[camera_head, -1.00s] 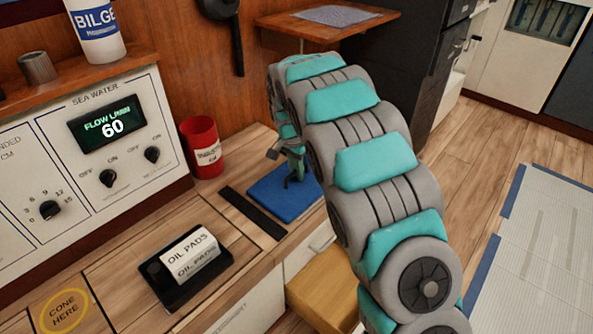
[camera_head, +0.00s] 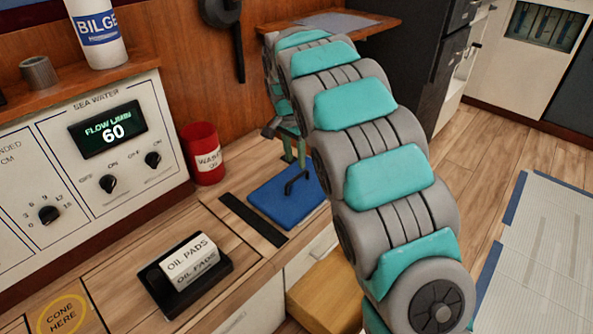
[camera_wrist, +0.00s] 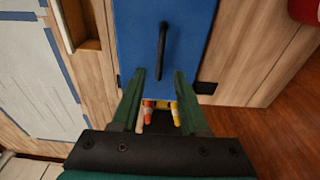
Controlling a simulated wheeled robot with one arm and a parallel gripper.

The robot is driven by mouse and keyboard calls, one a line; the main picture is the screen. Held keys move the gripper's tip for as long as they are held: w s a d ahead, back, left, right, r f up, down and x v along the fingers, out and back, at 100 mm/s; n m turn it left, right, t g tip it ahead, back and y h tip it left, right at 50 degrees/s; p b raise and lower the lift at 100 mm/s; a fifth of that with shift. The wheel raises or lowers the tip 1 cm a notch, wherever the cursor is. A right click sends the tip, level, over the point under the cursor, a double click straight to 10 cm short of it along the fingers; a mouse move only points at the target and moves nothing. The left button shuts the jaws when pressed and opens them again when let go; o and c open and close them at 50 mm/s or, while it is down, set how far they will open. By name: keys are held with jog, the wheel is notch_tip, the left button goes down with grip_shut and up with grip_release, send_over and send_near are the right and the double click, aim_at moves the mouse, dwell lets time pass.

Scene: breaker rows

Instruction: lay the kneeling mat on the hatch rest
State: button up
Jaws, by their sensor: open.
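The blue kneeling mat (camera_head: 275,208), with a black handle (camera_head: 297,183) on top, lies flat on the wooden counter in the head view. In the wrist view the mat (camera_wrist: 190,50) and its upright-looking handle (camera_wrist: 162,52) are ahead of my gripper (camera_wrist: 161,78). My gripper's green fingers are apart, one on each side of the handle's line, with nothing held. In the head view my gripper (camera_head: 293,150) is just behind and above the handle, partly hidden by my arm. I cannot tell for sure which surface is the hatch rest.
A black strip (camera_head: 254,220) lies left of the mat. A red waste can (camera_head: 204,155) and an oil pads holder (camera_head: 185,275) stand on the counter. Orange and yellow cones (camera_wrist: 160,113) show past the mat's edge. A wooden shelf (camera_head: 375,22) is at the back.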

aim_at(294, 178)
jog(key=s+d+r+n, duration=0.1)
jog(key=s+d+r, duration=0.15)
jog(key=s, duration=0.45)
jog(key=s+d+r+n+g, duration=0.1)
jog(key=s+d+r, duration=0.1)
jog(key=s+d, duration=0.3)
jog(key=s+d+r+n, duration=0.1)
jog(key=s+d+r, duration=0.2)
jog(key=s, duration=0.5)
jog(key=s+d+f+n+g, duration=0.1)
jog(key=s+f+n, duration=0.2)
jog(key=s, duration=0.9)
jog(key=s+d+f+n+y, duration=0.1)
jog(key=s+f+n, duration=0.2)
jog(key=s, duration=1)
jog(key=shift+s+g, duration=0.2)
jog(key=shift+g, duration=0.2)
